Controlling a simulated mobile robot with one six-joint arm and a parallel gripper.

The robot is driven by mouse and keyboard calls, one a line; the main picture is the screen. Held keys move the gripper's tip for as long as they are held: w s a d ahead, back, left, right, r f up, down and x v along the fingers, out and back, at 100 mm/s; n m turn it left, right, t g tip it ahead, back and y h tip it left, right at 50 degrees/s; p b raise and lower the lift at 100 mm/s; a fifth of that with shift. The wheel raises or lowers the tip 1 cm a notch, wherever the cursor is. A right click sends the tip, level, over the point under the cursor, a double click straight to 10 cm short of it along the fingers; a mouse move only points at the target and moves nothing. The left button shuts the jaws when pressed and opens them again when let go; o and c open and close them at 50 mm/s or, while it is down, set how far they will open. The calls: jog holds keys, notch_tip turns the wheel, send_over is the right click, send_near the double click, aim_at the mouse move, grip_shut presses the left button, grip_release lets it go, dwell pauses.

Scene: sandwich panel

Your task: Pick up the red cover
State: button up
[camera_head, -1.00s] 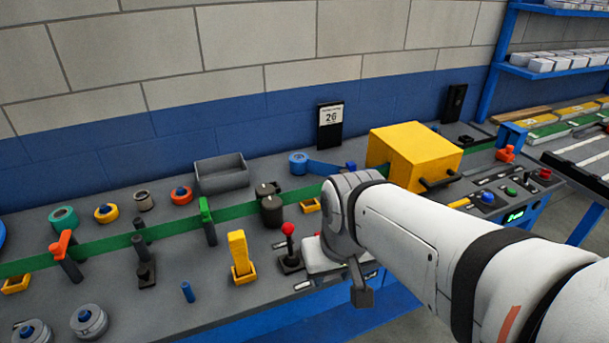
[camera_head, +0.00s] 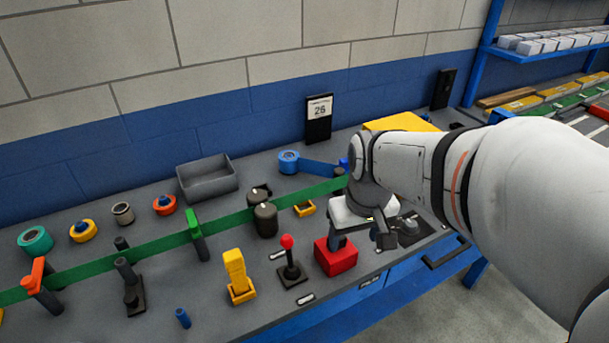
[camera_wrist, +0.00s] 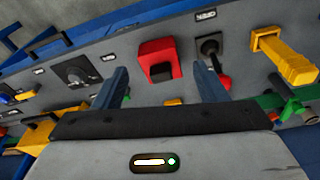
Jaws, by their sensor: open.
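The red cover (camera_head: 336,258) is a small boxy red piece near the front edge of the panel, right of the red-knobbed joystick. In the wrist view the red cover (camera_wrist: 158,52) shows a dark opening in its near face and lies ahead, between the lines of the two fingers. My gripper (camera_head: 361,242) is open and empty, close above and to the right of the cover. In the wrist view my gripper (camera_wrist: 159,68) has its fingers spread on either side. I cannot tell whether a finger touches the cover.
The joystick (camera_head: 289,252) and a yellow lever (camera_head: 236,272) stand left of the cover. A dark rotary knob (camera_wrist: 77,73) is on the cover's other side in the wrist view. A green strip (camera_head: 160,234) runs behind. A yellow box (camera_head: 400,121) is partly hidden by my arm.

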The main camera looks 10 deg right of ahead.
jog(key=n+g+p, duration=0.2)
send_near(333, 263)
jog(key=w, duration=0.1)
jog(key=w+d+r, duration=0.1)
jog(key=w, duration=0.1)
jog(key=w+d, duration=0.1)
jog(key=shift+w+d+r, duration=0.1)
jog(key=shift+w+r, duration=0.05)
jog(key=shift+r, duration=0.05)
jog(key=shift+w+f, duration=0.2)
jog(key=shift+f, duration=0.1)
jog(key=f, duration=0.5)
jog(key=f+p, duration=0.1)
jog(key=f, duration=0.1)
jog(key=shift+s+f, duration=0.3)
jog(key=shift+f, duration=0.05)
jog(key=shift+c, duration=0.2)
jog(key=c, duration=1.1)
